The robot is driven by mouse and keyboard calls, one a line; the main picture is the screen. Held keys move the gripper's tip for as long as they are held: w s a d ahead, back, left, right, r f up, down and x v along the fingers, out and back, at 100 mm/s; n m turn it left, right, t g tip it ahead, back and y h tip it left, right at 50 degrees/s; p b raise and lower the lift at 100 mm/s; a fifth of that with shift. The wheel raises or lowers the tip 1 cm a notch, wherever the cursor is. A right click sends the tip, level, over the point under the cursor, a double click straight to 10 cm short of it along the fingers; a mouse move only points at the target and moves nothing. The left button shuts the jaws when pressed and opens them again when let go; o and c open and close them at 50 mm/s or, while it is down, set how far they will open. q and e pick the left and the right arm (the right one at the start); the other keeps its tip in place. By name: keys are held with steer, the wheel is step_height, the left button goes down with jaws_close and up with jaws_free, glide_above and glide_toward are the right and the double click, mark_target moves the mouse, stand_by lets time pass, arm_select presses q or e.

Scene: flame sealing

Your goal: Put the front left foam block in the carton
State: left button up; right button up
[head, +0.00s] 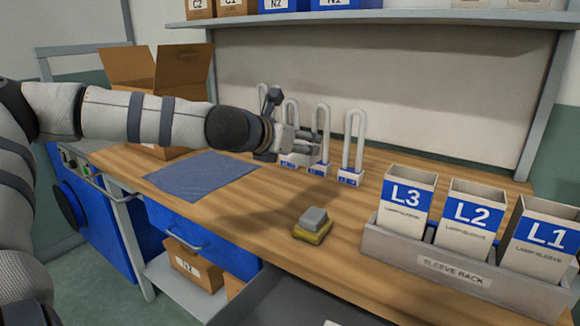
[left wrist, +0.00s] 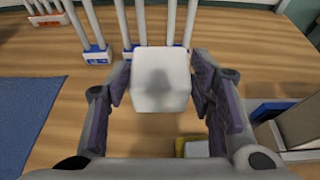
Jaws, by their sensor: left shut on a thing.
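My left gripper (head: 290,138) is over the back middle of the workbench, in front of the U-shaped lamps. In the left wrist view its fingers (left wrist: 160,85) are shut on a white foam block (left wrist: 160,78), held by its sides. In the head view the block is mostly hidden by the gripper or hard to tell from the white lamps. The open cardboard carton (head: 184,72) stands at the back left of the bench, its flaps up. My left arm crosses in front of it, so its inside is hidden. My right gripper is not in view.
Several U-shaped lamps (head: 354,140) stand near the gripper. A blue mat (head: 202,177) lies in front of the carton. A yellow and grey sponge-like block (head: 313,226) sits mid-bench. A sleeve rack (head: 452,273) with three labelled sleeves fills the right. An open drawer (head: 290,300) juts out below.

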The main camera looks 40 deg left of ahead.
arm_select(q)
steer(key=w+a+f, duration=0.2)
steer(key=f, duration=0.1)
steer(key=w+a+f+b, duration=0.1)
steer(key=w+a+f, duration=0.2)
steer(key=w+a+f+b, duration=0.1)
steer(key=w+a+f, duration=0.2)
steer(key=shift+a+f, duration=0.15)
steer(key=shift+w+a+f, duration=0.15)
steer(key=shift+w+a, duration=0.05)
steer(key=f, duration=0.1)
steer(key=f+b, duration=0.1)
steer(key=shift+w+a+f, duration=0.3)
steer(key=shift+a+f, duration=0.1)
steer(key=shift+f+b, duration=0.4)
steer(key=shift+f, duration=0.05)
steer(key=o, duration=0.8)
steer(key=shift+r, duration=0.1)
steer(key=shift+o, duration=0.2)
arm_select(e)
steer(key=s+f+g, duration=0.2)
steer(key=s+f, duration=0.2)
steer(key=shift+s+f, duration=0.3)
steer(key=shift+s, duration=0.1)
arm_select(q)
steer(key=shift+r, duration=0.15)
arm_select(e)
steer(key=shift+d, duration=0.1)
